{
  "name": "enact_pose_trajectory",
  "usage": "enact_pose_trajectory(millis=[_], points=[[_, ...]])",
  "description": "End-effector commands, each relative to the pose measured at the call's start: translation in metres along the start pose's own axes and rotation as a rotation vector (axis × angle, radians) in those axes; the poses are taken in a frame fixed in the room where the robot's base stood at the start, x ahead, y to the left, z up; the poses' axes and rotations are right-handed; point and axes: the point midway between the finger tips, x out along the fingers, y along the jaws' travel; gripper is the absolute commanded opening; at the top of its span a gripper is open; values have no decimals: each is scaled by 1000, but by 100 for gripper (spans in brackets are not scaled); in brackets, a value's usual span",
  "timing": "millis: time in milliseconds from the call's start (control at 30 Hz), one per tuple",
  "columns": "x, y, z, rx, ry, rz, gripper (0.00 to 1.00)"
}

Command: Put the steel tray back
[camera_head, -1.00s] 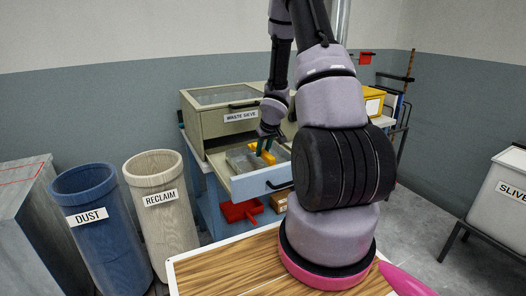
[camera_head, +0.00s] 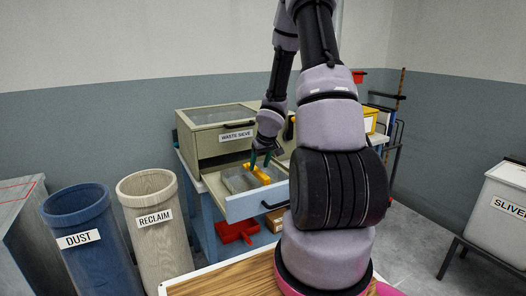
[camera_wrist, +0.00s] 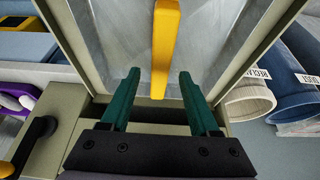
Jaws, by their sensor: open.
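The grey steel tray (camera_head: 238,181) sits inside the pulled-out drawer (camera_head: 258,203) of the cabinet labelled WASTE SIEVE. A yellow bar (camera_head: 258,172) shows at the tray's right side; I cannot tell whether it is fixed to the tray. My gripper (camera_head: 260,160) is over the drawer, pointing down. In the wrist view, the two green fingers (camera_wrist: 155,85) are apart, with the end of the yellow bar (camera_wrist: 164,45) in line with the gap between them. Nothing is seen pinched. Grey metal (camera_wrist: 125,35) shows beneath, between the drawer walls.
The DUST bin (camera_head: 85,255) and RECLAIM bin (camera_head: 150,240) stand left of the cabinet (camera_head: 220,120). A red bin (camera_head: 235,230) is below the drawer. A wooden board (camera_head: 225,280) is in the foreground.

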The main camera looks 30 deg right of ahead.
Motion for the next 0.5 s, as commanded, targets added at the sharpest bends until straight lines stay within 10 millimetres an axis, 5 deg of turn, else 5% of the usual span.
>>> enact_pose_trajectory(millis=[500], points=[[-53, 2, 1, 5, 0, 1, 62]])
